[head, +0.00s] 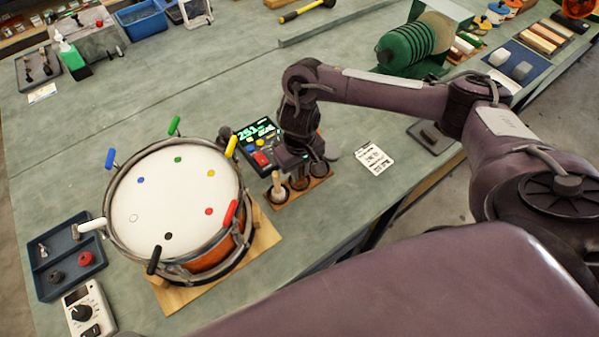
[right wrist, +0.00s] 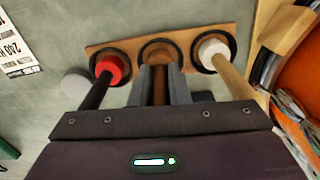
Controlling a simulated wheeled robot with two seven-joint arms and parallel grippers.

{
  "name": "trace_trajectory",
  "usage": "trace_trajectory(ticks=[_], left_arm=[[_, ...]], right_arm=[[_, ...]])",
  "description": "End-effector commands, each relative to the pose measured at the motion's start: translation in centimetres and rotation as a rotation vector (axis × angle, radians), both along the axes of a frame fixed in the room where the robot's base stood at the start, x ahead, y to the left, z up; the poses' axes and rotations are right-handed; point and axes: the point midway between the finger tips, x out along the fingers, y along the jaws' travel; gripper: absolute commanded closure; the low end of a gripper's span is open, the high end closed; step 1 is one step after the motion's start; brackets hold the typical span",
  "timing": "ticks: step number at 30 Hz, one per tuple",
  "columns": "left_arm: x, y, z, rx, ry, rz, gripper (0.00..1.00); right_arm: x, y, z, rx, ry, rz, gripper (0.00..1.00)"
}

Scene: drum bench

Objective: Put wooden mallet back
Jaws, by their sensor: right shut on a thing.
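A small wooden rack (right wrist: 133,50) with three dark rings stands right of the drum; it also shows in the head view (head: 319,181). My right gripper (right wrist: 160,90) is over its middle ring and shut on the wooden mallet, whose brown lower end (right wrist: 158,52) shows inside the ring's outline. I cannot tell whether it rests on the rack. A red-headed tool with a black handle (right wrist: 97,90) stands in the left ring, and a white-headed one with a pale wooden handle (right wrist: 233,75) in the right ring. In the head view my right gripper (head: 290,165) hides the mallet. My left gripper is out of view.
The drum (head: 178,200) with coloured lugs sits close left of the rack on a wooden board. A display unit (head: 256,143) stands just behind the rack. A label card (head: 374,158) lies to the right. The bench behind is mostly clear.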

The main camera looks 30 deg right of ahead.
Motion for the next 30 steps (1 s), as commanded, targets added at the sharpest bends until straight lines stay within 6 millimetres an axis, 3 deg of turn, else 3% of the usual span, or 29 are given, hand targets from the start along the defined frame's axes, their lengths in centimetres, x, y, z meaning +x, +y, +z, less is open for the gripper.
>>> trace_trajectory(ticks=[3, 13, 14, 18, 26, 30], left_arm=[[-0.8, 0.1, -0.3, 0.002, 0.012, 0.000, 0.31], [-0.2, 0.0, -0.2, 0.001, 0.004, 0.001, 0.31], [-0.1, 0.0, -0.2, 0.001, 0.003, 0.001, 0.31], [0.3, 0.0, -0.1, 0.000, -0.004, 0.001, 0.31], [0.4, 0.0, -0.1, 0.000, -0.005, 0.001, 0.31], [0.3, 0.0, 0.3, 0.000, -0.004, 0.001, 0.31]], right_arm=[[0.0, 0.0, -0.5, 0.001, -0.001, -0.002, 1.00], [0.0, 0.0, -0.7, 0.001, 0.000, -0.001, 1.00], [0.0, 0.0, -0.7, 0.001, -0.001, -0.001, 0.80], [0.0, 0.0, -0.7, 0.000, 0.000, -0.001, 0.62], [0.0, 0.0, -0.7, 0.001, -0.001, -0.001, 0.62], [0.1, 0.0, 0.5, 0.000, -0.004, 0.001, 0.62]])
